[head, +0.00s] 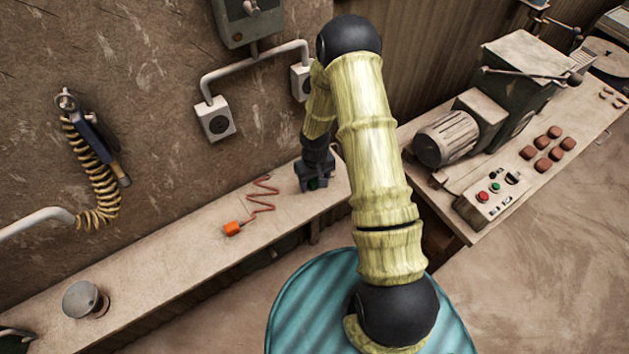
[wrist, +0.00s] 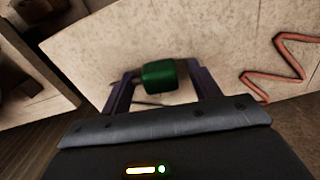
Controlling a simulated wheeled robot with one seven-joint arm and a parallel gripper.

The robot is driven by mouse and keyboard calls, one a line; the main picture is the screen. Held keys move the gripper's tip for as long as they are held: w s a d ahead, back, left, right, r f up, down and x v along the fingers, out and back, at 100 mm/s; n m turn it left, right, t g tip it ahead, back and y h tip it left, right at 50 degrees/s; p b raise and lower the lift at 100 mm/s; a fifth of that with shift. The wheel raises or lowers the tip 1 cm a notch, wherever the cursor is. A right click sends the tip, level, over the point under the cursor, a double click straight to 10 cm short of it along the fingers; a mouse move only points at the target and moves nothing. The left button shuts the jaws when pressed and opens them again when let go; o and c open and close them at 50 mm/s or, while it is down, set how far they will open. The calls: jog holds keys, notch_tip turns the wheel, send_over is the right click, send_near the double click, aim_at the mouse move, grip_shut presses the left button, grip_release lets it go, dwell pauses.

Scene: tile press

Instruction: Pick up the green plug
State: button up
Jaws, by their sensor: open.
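The green plug (wrist: 159,75) lies on the pale bench and shows between the two fingers of my gripper (wrist: 160,86) in the wrist view. The fingers stand apart on either side of it, and a gap shows beside the plug, more on the right. In the head view my gripper (head: 314,184) is low over the right end of the bench, and only a bit of the green plug (head: 314,184) shows there. A dark cord seems to run from the plug below it, partly hidden by the gripper.
An orange plug (head: 232,228) with a zigzag red cord (head: 262,193) lies left of my gripper on the narrow bench (head: 160,262). A round metal knob (head: 85,299) stands farther left. Wall sockets (head: 215,119) hang above. A machine table (head: 560,130) stands at right.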

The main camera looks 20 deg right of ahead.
aim_at(315, 181)
jog(key=shift+c, duration=0.4)
jog(key=c, duration=1)
jog(key=shift+r, duration=0.15)
notch_tip(315, 181, up, 10)
jog(key=b, duration=0.2)
jog(key=shift+f, duration=0.2)
